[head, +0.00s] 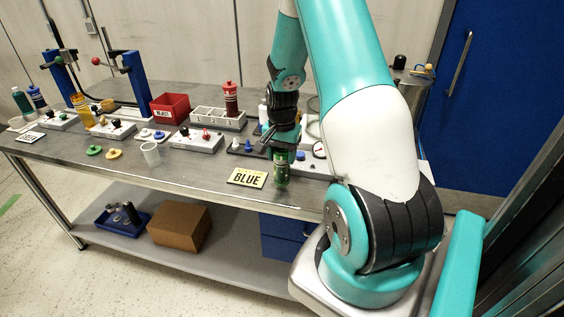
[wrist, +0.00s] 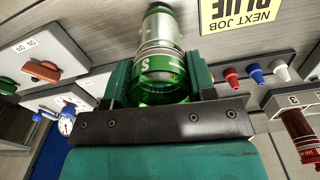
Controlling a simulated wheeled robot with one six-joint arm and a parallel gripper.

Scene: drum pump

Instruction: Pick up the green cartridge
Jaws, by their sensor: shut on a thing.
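The green cartridge (head: 281,171), a clear green cylinder with a metallic top section, is upright near the front edge of the table, right of the BLUE sign. My gripper (head: 283,152) is shut on it from above. In the wrist view the cartridge (wrist: 160,55) sits between the two teal fingers of my gripper (wrist: 160,80), with a letter S on its green band. I cannot tell whether its lower end touches the table.
The yellow BLUE sign (head: 247,178) lies close on the left. Behind stand a numbered white rack (head: 217,120) with a red cartridge (head: 231,98), a red bin (head: 170,108) and switch boxes (head: 196,139).

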